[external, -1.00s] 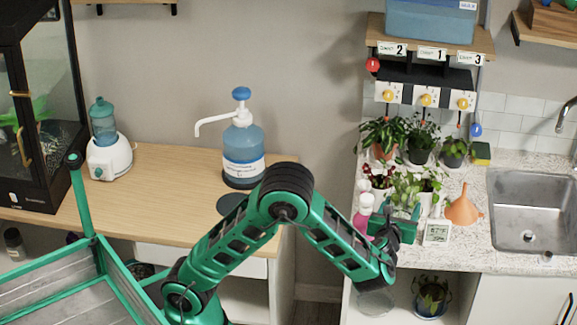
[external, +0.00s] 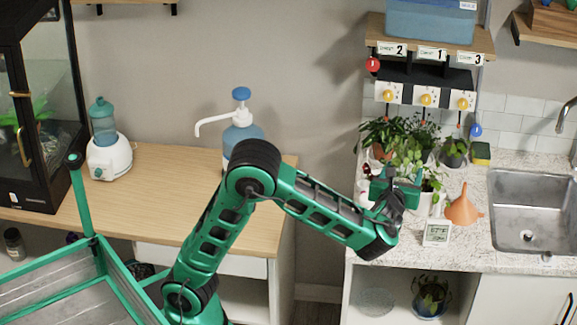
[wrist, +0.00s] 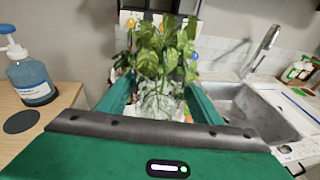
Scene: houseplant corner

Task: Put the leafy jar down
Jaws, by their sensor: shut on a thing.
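The leafy jar is a clear glass jar with pale roots inside and broad green leaves on top. In the wrist view the jar (wrist: 158,104) stands upright between my fingers. My gripper (wrist: 158,100) is shut on it. In the external view its leaves (external: 408,153) show above my gripper (external: 402,183), in front of the potted plants at the counter's back. The glass is mostly hidden there behind my gripper. I cannot tell from these frames how far its bottom is above the counter.
A small white display (external: 437,232) and an orange funnel (external: 463,209) stand on the counter (external: 468,256), right of my gripper. The sink (external: 528,208) lies farther right. Potted plants (external: 455,150) line the back. A blue pump bottle (wrist: 31,78) stands on the wooden cabinet at left.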

